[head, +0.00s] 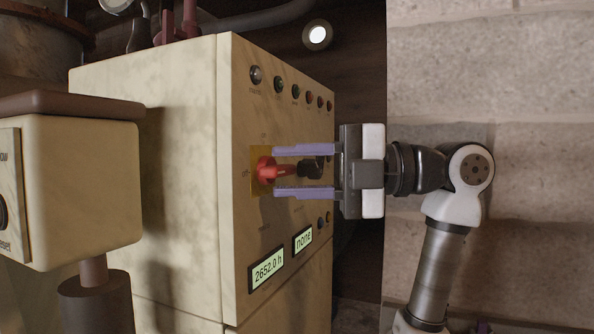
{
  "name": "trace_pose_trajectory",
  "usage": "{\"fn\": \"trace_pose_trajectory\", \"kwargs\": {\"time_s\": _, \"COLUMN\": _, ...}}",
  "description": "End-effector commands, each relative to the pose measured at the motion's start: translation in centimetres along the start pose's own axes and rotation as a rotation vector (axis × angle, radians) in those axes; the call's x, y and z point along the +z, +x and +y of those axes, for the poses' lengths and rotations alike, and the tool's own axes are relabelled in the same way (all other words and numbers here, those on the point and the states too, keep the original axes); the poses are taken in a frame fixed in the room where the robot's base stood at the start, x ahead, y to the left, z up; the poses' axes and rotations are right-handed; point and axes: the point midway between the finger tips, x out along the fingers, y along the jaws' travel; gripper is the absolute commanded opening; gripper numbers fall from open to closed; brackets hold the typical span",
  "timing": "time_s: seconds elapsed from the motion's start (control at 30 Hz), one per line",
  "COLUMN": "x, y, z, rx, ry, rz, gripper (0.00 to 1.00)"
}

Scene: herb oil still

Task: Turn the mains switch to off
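The mains switch (268,170) is a red rotary handle on a yellow plate (257,190) on the front of the cream cabinet. An "off" label stands left of the plate and another small label stands above it. The red handle lies sideways in the picture; I cannot tell for sure which label it points to. My gripper (275,171) reaches in from the right, its two purple fingers apart, one above and one below the red handle. Gaps show between fingers and handle, so it appears not to be gripped. Fingertip depth against the panel is hard to tell.
A black knob (312,167) sits right of the switch, also between the fingers in this view. Several lamps (295,93) line the panel above. Two displays (266,270) are below. A cream box (80,190) with a brown top stands at left. A brick wall is at right.

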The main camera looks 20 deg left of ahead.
Motion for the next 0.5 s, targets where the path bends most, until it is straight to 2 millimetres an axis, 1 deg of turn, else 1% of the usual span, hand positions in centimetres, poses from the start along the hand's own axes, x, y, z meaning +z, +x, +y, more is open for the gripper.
{"fn": "trace_pose_trajectory", "kwargs": {"time_s": 0.17, "x": 0.0, "y": -0.3, "z": 0.0, "rx": 0.001, "ry": 0.001, "rz": -0.001, "gripper": 0.34}}
{"fn": "trace_pose_trajectory", "kwargs": {"time_s": 0.27, "x": 0.0, "y": -1.4, "z": -0.1, "rx": 0.003, "ry": 0.001, "rz": -0.002, "gripper": 0.34}}
{"fn": "trace_pose_trajectory", "kwargs": {"time_s": 0.37, "x": 0.0, "y": -3.3, "z": -0.1, "rx": 0.002, "ry": 0.000, "rz": -0.003, "gripper": 0.34}}
{"fn": "trace_pose_trajectory", "kwargs": {"time_s": 0.5, "x": 0.0, "y": -6.6, "z": -0.1, "rx": 0.002, "ry": 0.002, "rz": -0.002, "gripper": 0.34}}
